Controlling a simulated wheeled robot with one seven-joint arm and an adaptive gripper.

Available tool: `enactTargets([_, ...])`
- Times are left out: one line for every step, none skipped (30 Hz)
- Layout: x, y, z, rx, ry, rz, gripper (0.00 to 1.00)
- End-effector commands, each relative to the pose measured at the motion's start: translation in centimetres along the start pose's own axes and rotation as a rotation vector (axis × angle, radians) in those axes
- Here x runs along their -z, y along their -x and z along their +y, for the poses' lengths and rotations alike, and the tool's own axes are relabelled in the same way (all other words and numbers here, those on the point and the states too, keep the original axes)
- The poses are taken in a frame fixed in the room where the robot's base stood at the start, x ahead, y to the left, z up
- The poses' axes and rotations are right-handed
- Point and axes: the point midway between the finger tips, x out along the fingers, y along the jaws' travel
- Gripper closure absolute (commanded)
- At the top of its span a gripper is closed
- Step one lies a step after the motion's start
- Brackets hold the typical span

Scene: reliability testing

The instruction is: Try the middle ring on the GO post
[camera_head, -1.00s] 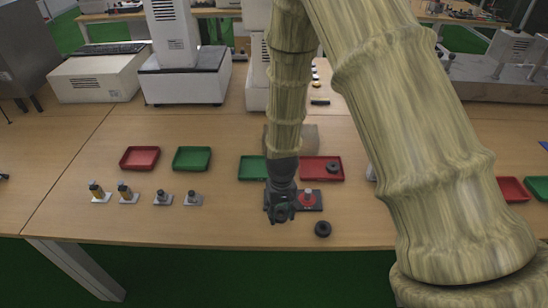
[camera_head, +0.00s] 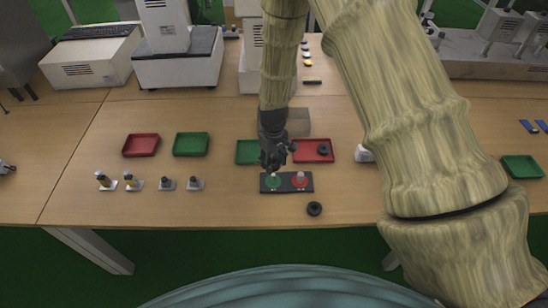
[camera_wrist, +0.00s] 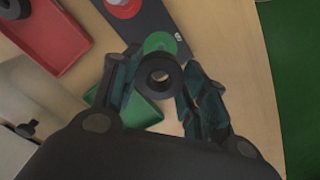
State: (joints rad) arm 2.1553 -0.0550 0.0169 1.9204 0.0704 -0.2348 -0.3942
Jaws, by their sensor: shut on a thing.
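My gripper (camera_head: 273,162) is above the dark gauge plate (camera_head: 309,187), just behind its left end in the head view. In the wrist view my gripper (camera_wrist: 160,85) is shut on a dark ring (camera_wrist: 158,75) held between its fingertips. The ring's hole faces the wrist camera. The green disc with its post (camera_head: 273,181) is at the plate's left; part of the green disc (camera_wrist: 160,42) shows just beyond the ring. The red disc with its post (camera_head: 299,180) is at the right. Another dark ring (camera_head: 314,208) lies on the table in front of the plate.
Behind the plate are a green tray (camera_head: 246,153) and a red tray (camera_head: 312,158) with a dark ring (camera_head: 323,151) in it. Several small fittings on pale bases (camera_head: 135,182) stand at the left.

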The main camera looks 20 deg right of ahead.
Motion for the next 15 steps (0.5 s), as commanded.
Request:
enactTargets([0.0, -0.3, 0.0, 0.000, 0.000, 0.000, 0.76])
enactTargets([0.0, -0.5, 0.0, 0.000, 0.000, 0.000, 0.76])
enactTargets([0.0, -0.7, 0.0, 0.000, 0.000, -0.001, 0.76])
enactTargets([0.0, -0.9, 0.0, 0.000, 0.000, -0.001, 0.76])
enactTargets([0.0, -1.1, 0.0, 0.000, -0.001, -0.001, 0.76])
enactTargets([0.0, -1.3, -0.1, 0.000, -0.001, -0.001, 0.76])
enactTargets([0.0, -1.6, -0.1, 0.000, -0.001, -0.001, 0.76])
enactTargets([0.0, -1.8, -0.1, 0.000, -0.001, -0.001, 0.76])
enactTargets([0.0, -2.1, -0.1, 0.000, -0.001, -0.001, 0.76])
enactTargets([0.0, -2.3, -0.1, 0.000, -0.001, -0.001, 0.76])
enactTargets([0.0, -2.5, 0.0, 0.000, -0.001, -0.001, 0.76])
enactTargets([0.0, -2.8, -0.1, 0.000, -0.001, -0.001, 0.76])
enactTargets([0.0, -3.0, 0.0, 0.000, -0.001, -0.001, 0.76])
enactTargets([0.0, -3.2, 0.0, 0.000, -0.001, -0.001, 0.76])
enactTargets([0.0, -3.4, -0.1, 0.000, 0.000, -0.001, 0.76])
